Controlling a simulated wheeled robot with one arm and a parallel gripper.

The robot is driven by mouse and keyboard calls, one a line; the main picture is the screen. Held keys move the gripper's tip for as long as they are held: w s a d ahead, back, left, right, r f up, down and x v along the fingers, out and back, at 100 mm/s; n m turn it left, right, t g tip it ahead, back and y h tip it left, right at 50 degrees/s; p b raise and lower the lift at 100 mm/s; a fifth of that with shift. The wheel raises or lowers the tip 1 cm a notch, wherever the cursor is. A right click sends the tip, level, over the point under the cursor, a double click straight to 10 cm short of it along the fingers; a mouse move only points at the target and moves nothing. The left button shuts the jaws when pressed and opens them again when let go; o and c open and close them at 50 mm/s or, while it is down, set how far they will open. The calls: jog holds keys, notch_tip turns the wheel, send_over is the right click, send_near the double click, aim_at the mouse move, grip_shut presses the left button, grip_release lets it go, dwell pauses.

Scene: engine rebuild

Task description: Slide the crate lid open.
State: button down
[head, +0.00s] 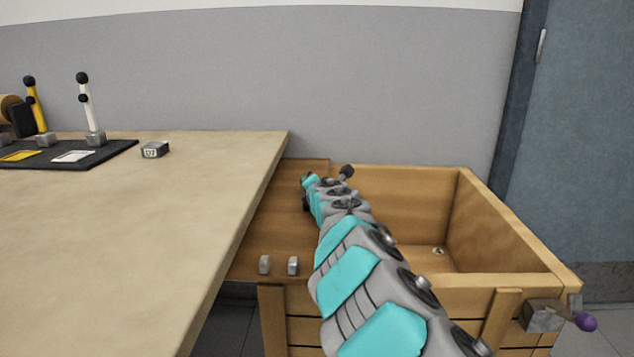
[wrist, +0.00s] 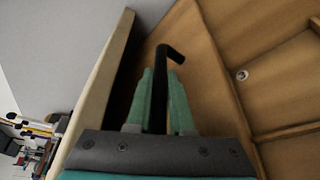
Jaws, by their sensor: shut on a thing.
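The crate (head: 513,282) is wooden and stands to the right of the table. Its right part is open and shows a bare floor with a small round fitting. The brown crate lid (head: 272,225) lies over the crate's left part, close beside the table edge. In the wrist view my gripper (wrist: 161,90) is shut on a black bent handle (wrist: 163,62), whose hooked end sticks out past the green fingers. In the head view my arm hides most of the handle, and my gripper (head: 308,185) is above the lid near its right edge.
The table (head: 130,230) fills the left, with a black mat (head: 105,155) bearing yellow and white levers, and a small grey block (head: 155,149). Two small metal pieces (head: 279,265) sit at the lid's near end. A purple-knobbed latch (head: 586,322) juts from the crate's right corner.

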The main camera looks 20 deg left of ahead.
jog(key=c, duration=0.8)
grip_release()
jog(key=shift+d, duration=0.1)
jog(key=shift+s+d+r, duration=0.15)
jog(key=shift+s+d, duration=0.1)
jog(key=shift+s, duration=0.2)
jog(key=shift+s+d+b, duration=0.25)
jog(key=shift+d+b, duration=0.05)
jog(key=shift+b+v, duration=0.4)
jog(key=shift+v, duration=2.5)
